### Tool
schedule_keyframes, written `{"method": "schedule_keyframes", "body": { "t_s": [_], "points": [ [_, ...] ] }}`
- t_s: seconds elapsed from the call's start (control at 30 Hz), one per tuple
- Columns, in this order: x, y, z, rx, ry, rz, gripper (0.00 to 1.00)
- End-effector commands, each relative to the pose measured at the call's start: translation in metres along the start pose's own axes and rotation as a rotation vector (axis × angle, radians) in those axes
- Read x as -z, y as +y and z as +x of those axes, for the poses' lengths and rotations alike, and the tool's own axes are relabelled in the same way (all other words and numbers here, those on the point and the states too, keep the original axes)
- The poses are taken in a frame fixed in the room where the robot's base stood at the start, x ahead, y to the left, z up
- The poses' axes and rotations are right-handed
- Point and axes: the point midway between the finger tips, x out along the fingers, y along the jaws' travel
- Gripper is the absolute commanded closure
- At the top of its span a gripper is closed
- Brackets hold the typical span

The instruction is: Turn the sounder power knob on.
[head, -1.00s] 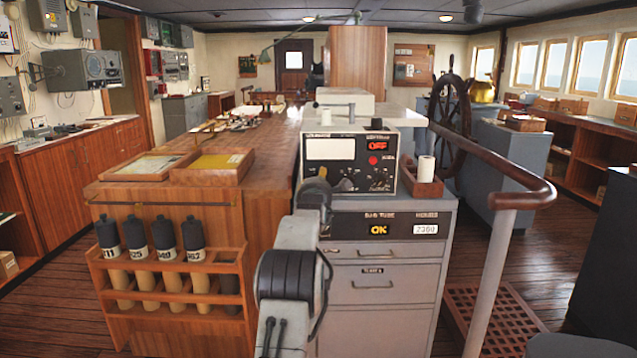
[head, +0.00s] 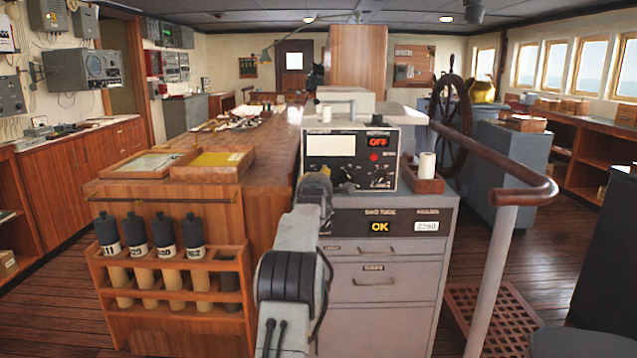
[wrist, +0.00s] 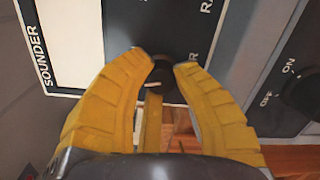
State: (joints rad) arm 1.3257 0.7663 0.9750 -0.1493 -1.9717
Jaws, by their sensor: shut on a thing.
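The sounder unit (head: 313,167) is a box with a dark face, a pale screen and several black knobs, on a grey cabinet. The wrist view shows its "SOUNDER" lettering beside the pale screen. My gripper (wrist: 161,70) has its yellow fingers on either side of a black knob (wrist: 159,83) and is shut on it. A white mark on this knob points left in that view. Its label is mostly hidden; only a final "R" shows. A red "OFF" sign (head: 377,142) shows on the unit. In the head view my arm hides my fingertips.
Another black knob (wrist: 301,92), with "ON" beside it, is close to my right finger in the wrist view. A small tray (head: 424,185) with a white roll stands right of the unit. A handrail (head: 500,178) runs further right; a wooden chart table (head: 262,150) lies left.

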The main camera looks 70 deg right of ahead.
Motion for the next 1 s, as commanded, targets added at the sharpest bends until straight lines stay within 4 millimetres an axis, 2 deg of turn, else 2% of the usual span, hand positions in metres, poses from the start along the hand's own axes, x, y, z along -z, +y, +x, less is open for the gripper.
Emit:
{"method": "schedule_keyframes", "body": {
  "t_s": [0.2, 0.53, 0.57, 0.83, 1.0],
  "points": [
    [-0.0022, 0.0030, -0.0003, 0.000, -0.001, 0.110, 1.00],
    [-0.0025, 0.0035, -0.0003, -0.001, -0.002, 0.118, 1.00],
    [-0.0025, 0.0035, -0.0003, -0.001, -0.002, 0.118, 0.71],
    [-0.0012, 0.0018, -0.0001, 0.004, 0.001, 0.117, 0.47],
    [-0.0007, 0.0012, -0.0001, 0.005, 0.002, 0.117, 0.47]
  ]
}}
